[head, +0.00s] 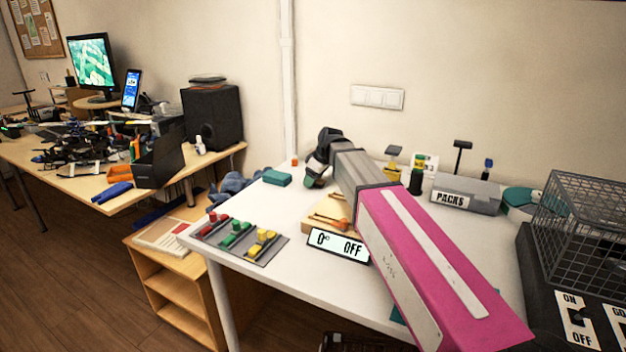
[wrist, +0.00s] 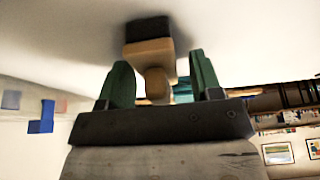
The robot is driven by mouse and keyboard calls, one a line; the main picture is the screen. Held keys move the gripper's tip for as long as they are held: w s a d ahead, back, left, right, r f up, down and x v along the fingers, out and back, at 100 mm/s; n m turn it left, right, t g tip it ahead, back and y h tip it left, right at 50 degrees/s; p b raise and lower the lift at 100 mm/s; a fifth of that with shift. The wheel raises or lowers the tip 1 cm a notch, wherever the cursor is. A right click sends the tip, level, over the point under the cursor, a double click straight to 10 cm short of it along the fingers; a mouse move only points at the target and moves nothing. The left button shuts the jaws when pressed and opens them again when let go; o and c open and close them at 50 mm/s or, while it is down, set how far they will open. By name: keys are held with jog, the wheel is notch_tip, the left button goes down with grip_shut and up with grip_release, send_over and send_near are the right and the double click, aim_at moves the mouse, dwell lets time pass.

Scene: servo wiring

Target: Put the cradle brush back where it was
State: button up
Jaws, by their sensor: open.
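In the wrist view, a block with a tan wooden body (wrist: 150,50), a dark end and a tan knob or handle looks like the cradle brush. Its dark end meets the pale surface. My gripper (wrist: 160,86) is open, with one green finger on each side of the handle; I cannot tell whether they touch it. In the head view, my gripper (head: 316,180) is low over the white table, and I cannot make out the brush there. A wooden cradle (head: 341,206) stands just in front, behind a sign reading "0° OFF" (head: 338,245).
A grey board with red, green and yellow blocks (head: 240,240) lies at the table's left. A teal block (head: 277,178) is beside my gripper. A grey PACKS box (head: 466,196) stands at the back, a wire cage (head: 585,225) at right. My pink arm covers the table's middle.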

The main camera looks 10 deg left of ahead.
jog(key=v, duration=1.2)
jog(key=shift+a+r, duration=0.1)
jog(key=shift+r, duration=0.05)
